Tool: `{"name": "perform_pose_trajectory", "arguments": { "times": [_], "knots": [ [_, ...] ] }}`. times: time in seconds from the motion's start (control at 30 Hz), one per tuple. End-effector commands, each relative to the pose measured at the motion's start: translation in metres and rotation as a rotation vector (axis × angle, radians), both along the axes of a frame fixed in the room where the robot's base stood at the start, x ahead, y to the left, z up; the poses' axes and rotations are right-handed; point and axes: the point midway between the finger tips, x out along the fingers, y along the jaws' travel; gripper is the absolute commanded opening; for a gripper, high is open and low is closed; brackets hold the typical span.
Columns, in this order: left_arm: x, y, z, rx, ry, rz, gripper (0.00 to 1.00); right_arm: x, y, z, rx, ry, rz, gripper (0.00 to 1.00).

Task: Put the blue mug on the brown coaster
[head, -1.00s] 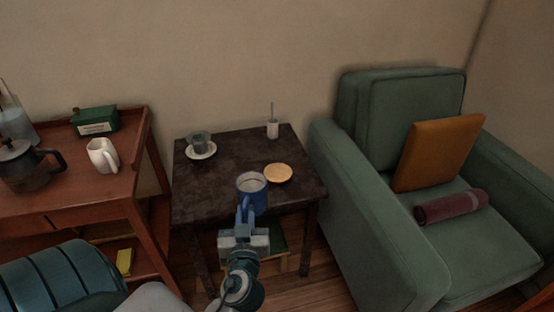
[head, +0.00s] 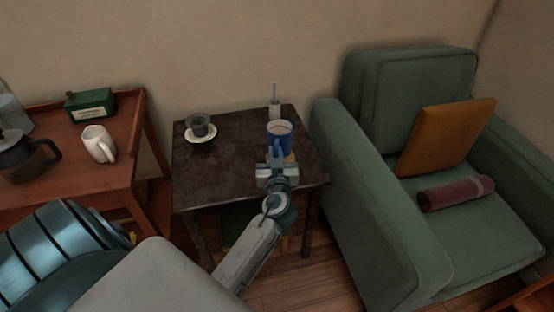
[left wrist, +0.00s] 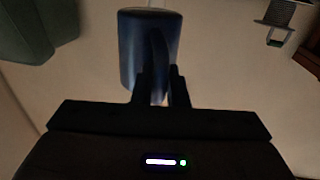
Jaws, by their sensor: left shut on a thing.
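The blue mug (head: 279,136) is upright over the right part of the dark side table. My left gripper (head: 276,156) is shut on its handle, on the near side. In the left wrist view, the mug (left wrist: 149,50) stands beyond the two fingers (left wrist: 159,88), its handle between them. The brown coaster (head: 291,157) is mostly hidden behind the mug and gripper; only a tan sliver of it shows at the right. I cannot tell whether the mug touches it. My right gripper is not in view.
On the side table (head: 225,172) stand a dark cup (head: 198,125) on a white saucer (head: 201,139) and a small white holder (head: 275,111) behind the mug. A green armchair (head: 355,190) is close on the right. A wooden cart (head: 112,186) with a white mug (head: 98,143) stands left.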

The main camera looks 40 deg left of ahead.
Motion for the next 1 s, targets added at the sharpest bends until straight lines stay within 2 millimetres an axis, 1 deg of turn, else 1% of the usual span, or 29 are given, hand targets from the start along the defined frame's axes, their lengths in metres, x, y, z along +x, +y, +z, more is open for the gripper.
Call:
{"name": "perform_pose_trajectory", "arguments": {
  "times": [0.03,0.13,0.3,0.37,0.63,0.7,0.73,0.8,0.83,1.0],
  "knots": [
    [0.005,0.001,0.001,0.001,-0.002,0.000,0.00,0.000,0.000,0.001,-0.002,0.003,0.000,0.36],
    [0.009,0.001,-0.003,0.002,0.000,0.000,0.00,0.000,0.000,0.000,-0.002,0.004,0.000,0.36],
    [0.009,0.001,-0.028,0.003,0.003,-0.001,0.00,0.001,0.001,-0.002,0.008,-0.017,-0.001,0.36],
    [0.009,0.001,-0.033,0.002,0.002,-0.001,0.00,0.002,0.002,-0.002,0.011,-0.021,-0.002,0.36],
    [0.008,0.001,-0.035,0.001,-0.002,-0.001,0.00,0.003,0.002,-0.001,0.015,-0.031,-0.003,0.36],
    [0.008,0.001,-0.038,0.001,-0.002,-0.001,0.00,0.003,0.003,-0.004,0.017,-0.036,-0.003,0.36],
    [0.008,0.001,-0.037,0.000,0.000,0.000,0.19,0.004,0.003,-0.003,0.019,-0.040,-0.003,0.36],
    [0.008,0.001,-0.037,0.001,0.001,0.000,0.33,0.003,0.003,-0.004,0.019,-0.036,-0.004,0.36],
    [0.008,0.001,-0.037,0.001,0.001,0.000,0.35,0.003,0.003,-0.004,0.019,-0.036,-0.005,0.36],
    [0.008,0.001,-0.037,0.001,0.001,0.000,0.35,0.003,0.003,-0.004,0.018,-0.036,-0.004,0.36]
  ]
}}
